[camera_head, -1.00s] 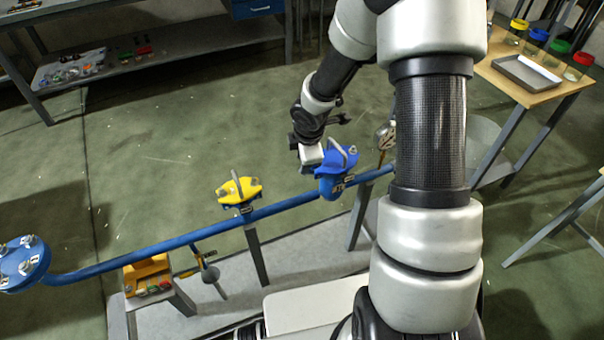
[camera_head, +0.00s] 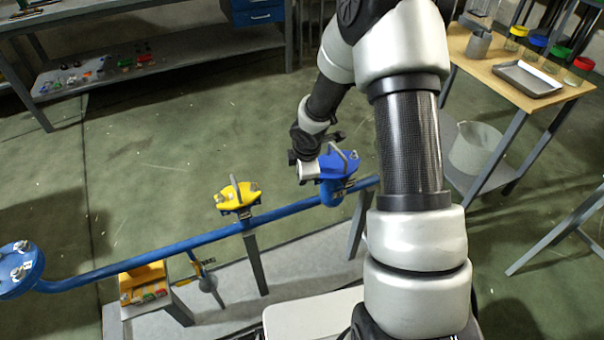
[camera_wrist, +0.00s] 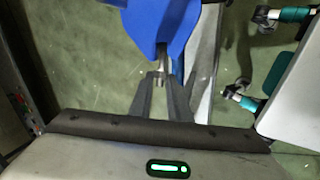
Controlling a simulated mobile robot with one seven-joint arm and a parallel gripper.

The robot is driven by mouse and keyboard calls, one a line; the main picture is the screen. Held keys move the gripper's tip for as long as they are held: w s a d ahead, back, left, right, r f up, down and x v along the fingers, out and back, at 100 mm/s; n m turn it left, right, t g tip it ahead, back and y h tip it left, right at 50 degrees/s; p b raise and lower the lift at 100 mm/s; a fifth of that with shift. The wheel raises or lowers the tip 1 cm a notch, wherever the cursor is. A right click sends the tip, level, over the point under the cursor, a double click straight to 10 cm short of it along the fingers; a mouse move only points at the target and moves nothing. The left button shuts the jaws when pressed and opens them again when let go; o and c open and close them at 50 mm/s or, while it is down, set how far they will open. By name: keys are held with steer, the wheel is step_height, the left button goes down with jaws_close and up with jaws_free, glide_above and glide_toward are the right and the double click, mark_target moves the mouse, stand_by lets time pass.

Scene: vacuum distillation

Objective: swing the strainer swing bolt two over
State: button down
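A blue lidded body (camera_head: 340,165) on the blue pipe, with a grey handle on top, appears to be the strainer. My gripper (camera_head: 312,171) is at its left side. In the wrist view the blue lid (camera_wrist: 160,22) fills the top middle. A small metal piece, probably a swing bolt (camera_wrist: 162,62), shows under the lid's edge. My gripper's two dark fingers (camera_wrist: 161,78) point at it, their tips close together around or just short of it. I cannot tell whether they grip it. The other swing bolts are not clear.
A yellow lidded fitting (camera_head: 237,196) stands left along the blue pipe (camera_head: 170,244), with a blue flange (camera_head: 18,268) at the far left end. A wooden table (camera_head: 480,62) with a grey tray (camera_head: 528,78) is at right. Open floor lies behind the pipe.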

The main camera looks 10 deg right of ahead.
steer(key=shift+d+r+p, duration=0.1)
steer(key=shift+r+p, duration=0.3)
steer(key=shift+p, duration=0.55)
steer(key=p, duration=0.3)
steer(key=shift+d+r+y+p, duration=0.25)
steer(key=shift+r+y+p, duration=0.05)
steer(key=shift+y+p, duration=0.1)
steer(key=y+p, duration=0.1)
steer(key=p, duration=0.3)
steer(key=d+y+p, duration=0.1)
steer(key=p, duration=0.3)
steer(key=y+p, duration=0.1)
steer(key=p, duration=0.2)
steer(key=shift+w+d+m+g+p, duration=0.1)
steer(key=shift+d+m+g+p, duration=0.15)
steer(key=shift+m+g+p, duration=0.15)
steer(key=c, duration=1.9)
jaws_free()
steer(key=shift+r, duration=0.1)
steer(key=shift+w, duration=0.1)
